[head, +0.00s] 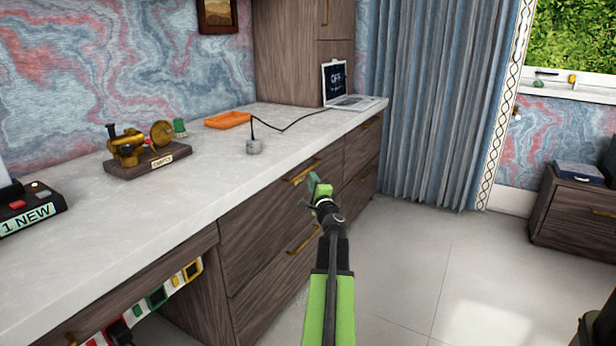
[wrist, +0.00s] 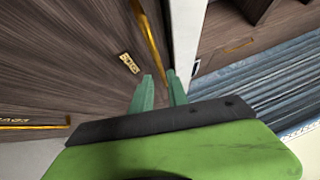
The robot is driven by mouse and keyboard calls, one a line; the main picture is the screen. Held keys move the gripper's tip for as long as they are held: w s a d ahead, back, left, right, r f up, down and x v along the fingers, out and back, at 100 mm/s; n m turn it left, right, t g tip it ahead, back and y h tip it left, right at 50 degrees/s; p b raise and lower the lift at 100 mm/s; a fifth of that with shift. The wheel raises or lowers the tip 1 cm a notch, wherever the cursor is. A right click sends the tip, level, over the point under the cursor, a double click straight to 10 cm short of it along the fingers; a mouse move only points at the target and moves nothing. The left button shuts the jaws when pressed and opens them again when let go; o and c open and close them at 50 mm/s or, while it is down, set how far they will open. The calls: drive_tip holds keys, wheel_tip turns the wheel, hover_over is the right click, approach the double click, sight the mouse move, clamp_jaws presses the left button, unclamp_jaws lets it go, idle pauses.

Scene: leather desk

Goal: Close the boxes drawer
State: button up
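My gripper (head: 318,180) is by the top drawer front (head: 258,205) under the white desktop, near its gold handle (head: 302,172). A lower drawer (head: 270,290) with a gold handle (head: 304,238) is below it. In the wrist view, the two green fingers (wrist: 160,88) stand apart with nothing between them. The top handle (wrist: 150,40) is just beyond their tips, and a small gold label (wrist: 128,63) is beside it. I cannot read the label surely, so I cannot tell which drawer is for boxes. The drawer fronts look about flush in the head view.
More drawers (head: 360,165) are toward the blue curtain (head: 430,110). The tiled floor (head: 440,260) at right is clear.

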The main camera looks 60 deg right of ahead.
drive_tip(key=b+v, duration=0.1)
drive_tip(key=v, duration=0.9)
drive_tip(key=shift+s, duration=0.1)
